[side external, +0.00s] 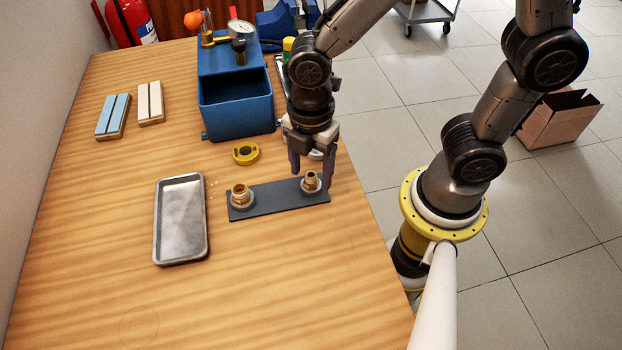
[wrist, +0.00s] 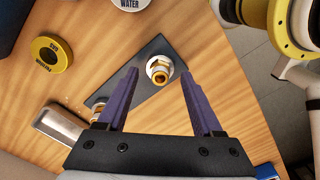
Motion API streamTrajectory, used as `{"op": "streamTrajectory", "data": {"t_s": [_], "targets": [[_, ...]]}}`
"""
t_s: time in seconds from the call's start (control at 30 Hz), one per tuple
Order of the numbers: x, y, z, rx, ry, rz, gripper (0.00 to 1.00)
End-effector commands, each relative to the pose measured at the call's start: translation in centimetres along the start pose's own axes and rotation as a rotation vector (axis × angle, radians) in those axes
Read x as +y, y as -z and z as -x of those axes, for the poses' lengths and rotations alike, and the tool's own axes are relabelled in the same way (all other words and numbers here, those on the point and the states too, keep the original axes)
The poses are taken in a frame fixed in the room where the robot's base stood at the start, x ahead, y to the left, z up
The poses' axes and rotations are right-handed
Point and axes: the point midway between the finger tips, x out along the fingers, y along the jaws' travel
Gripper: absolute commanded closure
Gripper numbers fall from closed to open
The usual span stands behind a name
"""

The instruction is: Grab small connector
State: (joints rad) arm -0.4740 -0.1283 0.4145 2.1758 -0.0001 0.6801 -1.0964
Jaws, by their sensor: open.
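Two brass connectors stand upright on a dark flat plate (side external: 275,199). The right connector (side external: 311,182) looks slightly smaller than the left connector (side external: 240,196). In the wrist view the right connector (wrist: 159,70) shows between and just beyond my fingertips, with a white ring around its base. The left connector (wrist: 97,106) is partly hidden there behind my gripper. My gripper (side external: 311,174) points down at the right end of the plate, with its purple fingers spread on either side of the right connector. Nothing is held. I cannot tell the exact height of the fingertips.
A grey metal tray (side external: 181,220) lies left of the plate. A yellow ring (side external: 246,153) lies behind it, in front of a blue box-shaped pump (side external: 235,100). Two small blocks, blue (side external: 113,116) and cream (side external: 150,103), lie back left. The front of the wooden table (side external: 250,300) is clear.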

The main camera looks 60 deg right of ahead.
Motion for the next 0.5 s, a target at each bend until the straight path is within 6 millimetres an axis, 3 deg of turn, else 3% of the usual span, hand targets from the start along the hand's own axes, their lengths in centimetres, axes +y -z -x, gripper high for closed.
{"op": "streamTrajectory", "data": {"t_s": [0.33,0.5], "targets": [[-0.02,-0.03,-0.98,0.0,0.0,0.0,0.32],[-0.01,-0.03,-0.95,0.0,0.0,0.0,0.61]]}}
